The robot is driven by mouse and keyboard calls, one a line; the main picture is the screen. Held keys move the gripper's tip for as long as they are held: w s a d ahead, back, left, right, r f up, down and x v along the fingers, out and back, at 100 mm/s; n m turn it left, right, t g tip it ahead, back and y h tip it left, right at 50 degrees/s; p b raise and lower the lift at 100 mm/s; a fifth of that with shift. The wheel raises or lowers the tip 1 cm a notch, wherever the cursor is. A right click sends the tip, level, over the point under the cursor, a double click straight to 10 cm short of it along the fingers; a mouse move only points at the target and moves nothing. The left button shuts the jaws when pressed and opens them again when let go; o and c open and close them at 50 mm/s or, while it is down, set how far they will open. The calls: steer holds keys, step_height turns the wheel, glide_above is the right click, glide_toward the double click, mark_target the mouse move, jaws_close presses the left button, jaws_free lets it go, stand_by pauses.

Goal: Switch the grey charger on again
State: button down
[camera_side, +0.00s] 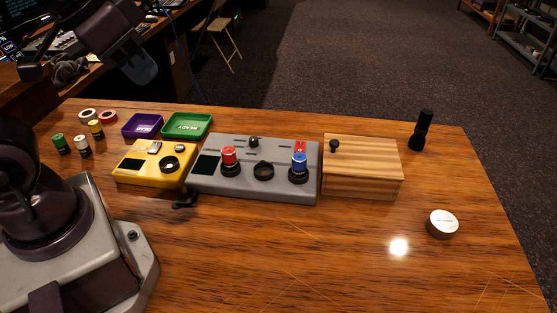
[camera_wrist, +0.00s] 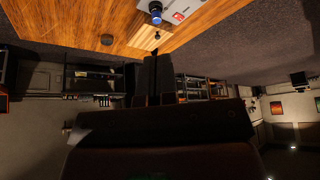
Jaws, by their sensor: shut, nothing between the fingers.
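The grey charger (camera_side: 217,191) sits mid-desk with a dark screen (camera_side: 206,165). A red-topped cylinder (camera_side: 229,158) and a blue-topped cylinder (camera_side: 299,164) stand in its round sockets, with an open black ring (camera_side: 264,171) between them. A small black knob (camera_side: 253,141) is at its back. A small red part (camera_side: 300,147) is at the back right, behind the blue top; its position is unclear. In the wrist view the charger's corner (camera_wrist: 200,5) and red part (camera_wrist: 178,16) show at the top edge. My gripper (camera_wrist: 158,58) is shut and empty, raised away from the charger.
The yellow device (camera_side: 130,180) stands left of the charger, and a wooden box (camera_side: 360,184) with a black knob stands right. Purple (camera_side: 142,126) and green (camera_side: 187,126) trays lie behind. A black upright object (camera_side: 421,130) and a round tin (camera_side: 442,223) are at right. The front desk is clear.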

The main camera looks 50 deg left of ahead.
steer(key=w+a+f+m+g, duration=0.15)
steer(key=w+f, duration=0.25)
steer(key=w, duration=0.4)
steer(key=w+f+g, duration=0.3)
steer(key=w, duration=0.5)
steer(key=m+y, duration=0.1)
steer(key=m, duration=0.6)
glide_above(301, 142)
steer(key=s+d, duration=0.1)
step_height(301, 142, down, 9)
steer(key=shift+s+d+f+m, duration=0.15)
steer(key=shift+s+d+m, duration=0.05)
steer(key=shift+s+m, duration=0.05)
steer(key=f, duration=0.9)
steer(key=w+a+f, duration=0.1)
steer(key=f, duration=0.4)
steer(key=shift+w+a, duration=0.1)
